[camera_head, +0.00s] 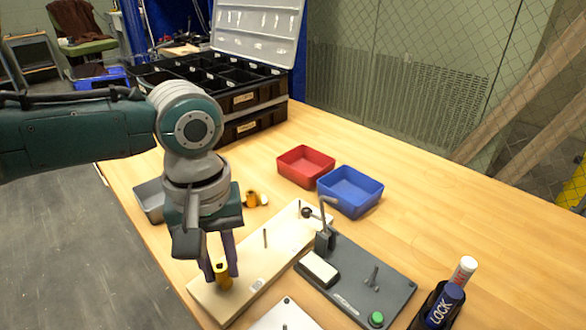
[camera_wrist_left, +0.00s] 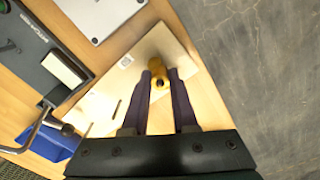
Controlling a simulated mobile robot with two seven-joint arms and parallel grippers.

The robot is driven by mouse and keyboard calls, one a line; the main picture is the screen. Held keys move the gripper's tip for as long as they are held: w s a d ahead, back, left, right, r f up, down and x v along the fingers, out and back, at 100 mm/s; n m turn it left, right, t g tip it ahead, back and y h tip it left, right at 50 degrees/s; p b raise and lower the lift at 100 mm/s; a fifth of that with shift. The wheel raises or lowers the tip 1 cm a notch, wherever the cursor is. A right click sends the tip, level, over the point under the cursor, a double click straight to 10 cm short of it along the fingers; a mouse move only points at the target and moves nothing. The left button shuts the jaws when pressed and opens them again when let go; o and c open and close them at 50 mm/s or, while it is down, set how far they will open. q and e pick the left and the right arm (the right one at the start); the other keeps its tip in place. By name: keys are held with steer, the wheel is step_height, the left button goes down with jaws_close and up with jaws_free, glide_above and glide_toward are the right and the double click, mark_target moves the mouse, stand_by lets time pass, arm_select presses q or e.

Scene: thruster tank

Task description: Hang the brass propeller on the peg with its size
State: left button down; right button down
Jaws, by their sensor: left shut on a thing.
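My left gripper (camera_head: 221,268) is shut on the brass propeller (camera_head: 223,277), a small yellow-gold piece between its fingertips. In the left wrist view the brass propeller (camera_wrist_left: 158,76) shows a round hole, between the tips of my left gripper (camera_wrist_left: 161,80). It is over the near-left end of a pale wooden board (camera_head: 285,228). A thin upright peg (camera_head: 265,238) stands mid-board, and another peg shows farther back (camera_head: 299,206). Whether a peg is under the propeller is hidden. My right gripper is not in view.
Another brass-coloured piece (camera_head: 252,199) lies beyond the board, by a grey tray (camera_head: 150,202). Red (camera_head: 305,167) and blue (camera_head: 350,190) bins stand behind. A dark clamp fixture (camera_head: 350,285) is right of the board. Black organizers (camera_head: 240,98) stand at the back.

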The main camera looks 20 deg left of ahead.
arm_select(q)
steer(key=shift+f, duration=0.3)
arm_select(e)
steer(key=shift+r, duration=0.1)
arm_select(q)
steer(key=c, duration=0.6)
jaws_free()
step_height(320, 180, up, 10)
steer(key=p, duration=0.4)
steer(key=shift+r, duration=0.15)
step_height(320, 180, up, 4)
steer(key=p, duration=0.5)
steer(key=shift+f, duration=0.2)
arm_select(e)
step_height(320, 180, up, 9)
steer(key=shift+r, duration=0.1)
